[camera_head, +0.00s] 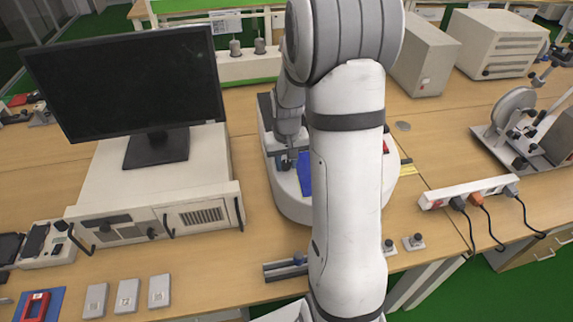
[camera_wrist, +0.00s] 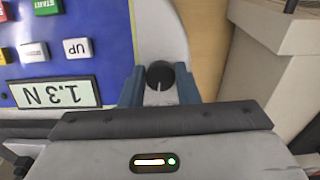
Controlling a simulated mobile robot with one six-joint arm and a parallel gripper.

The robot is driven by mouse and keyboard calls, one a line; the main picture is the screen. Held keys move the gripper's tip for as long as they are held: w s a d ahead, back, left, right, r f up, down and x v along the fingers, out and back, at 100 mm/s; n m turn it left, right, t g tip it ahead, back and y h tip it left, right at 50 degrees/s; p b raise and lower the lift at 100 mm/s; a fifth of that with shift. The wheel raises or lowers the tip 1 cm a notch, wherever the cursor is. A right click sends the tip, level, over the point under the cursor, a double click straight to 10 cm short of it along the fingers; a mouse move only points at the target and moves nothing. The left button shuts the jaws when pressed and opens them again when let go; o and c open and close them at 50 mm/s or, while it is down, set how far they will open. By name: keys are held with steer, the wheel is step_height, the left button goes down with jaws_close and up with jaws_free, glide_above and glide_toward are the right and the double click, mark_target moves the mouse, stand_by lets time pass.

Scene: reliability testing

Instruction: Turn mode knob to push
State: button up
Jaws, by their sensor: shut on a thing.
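The mode knob (camera_wrist: 160,75) is a round black knob with a white pointer line, seen in the wrist view on the pale end of the test machine (camera_wrist: 162,25). The pointer runs toward the bottom of the picture. My gripper (camera_wrist: 159,88) has its two blue-grey fingers on either side of the knob, shut on it. In the head view my gripper (camera_head: 288,160) is at the left part of the white machine (camera_head: 290,205), and my arm hides much of that machine. Any mode labels around the knob are not readable.
The machine's blue panel (camera_wrist: 105,20) has a display (camera_wrist: 57,94) reading 1.3 N, upside down, and UP (camera_wrist: 77,48) and START (camera_wrist: 46,5) buttons. A monitor (camera_head: 125,90) on a beige case (camera_head: 160,215) stands left. A power strip (camera_head: 468,190) lies right.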

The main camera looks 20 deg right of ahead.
mark_target(289, 167)
steer(key=shift+m+y+b, duration=0.4)
steer(key=shift+m+b, duration=0.3)
steer(key=shift+m, duration=1.3)
steer(key=o, duration=1)
steer(key=shift+c, duration=0.2)
steer(key=r, duration=0.7)
steer(key=shift+s+d+r+b, duration=0.25)
steer(key=shift+s+r+b, duration=0.1)
steer(key=shift+s+r, duration=0.05)
